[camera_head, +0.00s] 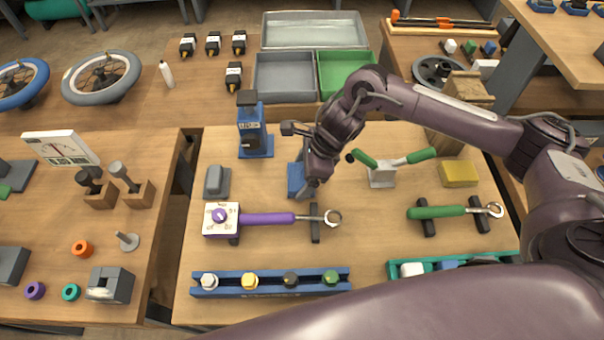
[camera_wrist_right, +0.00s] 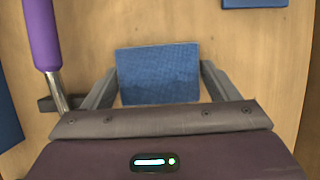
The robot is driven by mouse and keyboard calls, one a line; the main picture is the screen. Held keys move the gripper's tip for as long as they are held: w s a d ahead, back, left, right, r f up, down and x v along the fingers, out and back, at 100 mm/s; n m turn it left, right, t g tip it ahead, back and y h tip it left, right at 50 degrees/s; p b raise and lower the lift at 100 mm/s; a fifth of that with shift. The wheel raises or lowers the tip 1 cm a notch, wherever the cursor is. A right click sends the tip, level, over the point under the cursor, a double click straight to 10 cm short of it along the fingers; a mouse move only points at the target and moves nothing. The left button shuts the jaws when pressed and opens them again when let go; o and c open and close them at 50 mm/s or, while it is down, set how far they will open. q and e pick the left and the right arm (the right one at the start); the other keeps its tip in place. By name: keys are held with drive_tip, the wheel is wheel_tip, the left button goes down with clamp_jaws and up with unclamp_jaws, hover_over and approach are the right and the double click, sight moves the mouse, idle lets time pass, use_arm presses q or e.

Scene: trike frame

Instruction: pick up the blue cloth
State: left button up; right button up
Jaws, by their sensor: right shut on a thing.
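The blue cloth (camera_wrist_right: 157,73) shows in the right wrist view as a textured blue rectangle between the two fingers of my right gripper (camera_wrist_right: 157,80). The fingers touch its left and right sides. In the head view the cloth (camera_head: 295,181) shows beside my right gripper (camera_head: 304,190), which points down over the middle of the table and partly covers it. I cannot tell whether the cloth is clear of the tabletop. My left gripper is not in view.
A purple-handled wrench (camera_head: 265,219) lies just in front of the gripper, on dark rests. A blue stand (camera_head: 254,140) is at its left. A small press with green handles (camera_head: 382,175) is at its right. A blue rail with several knobs (camera_head: 270,283) lies nearer.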

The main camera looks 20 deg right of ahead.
wheel_tip(320, 180, up, 9)
drive_tip(key=shift+w+f+b, duration=0.1)
drive_tip(key=shift+b, duration=0.4)
wheel_tip(320, 180, up, 11)
drive_tip(key=p, duration=0.2)
drive_tip(key=o, duration=0.4)
drive_tip(key=c, duration=0.3)
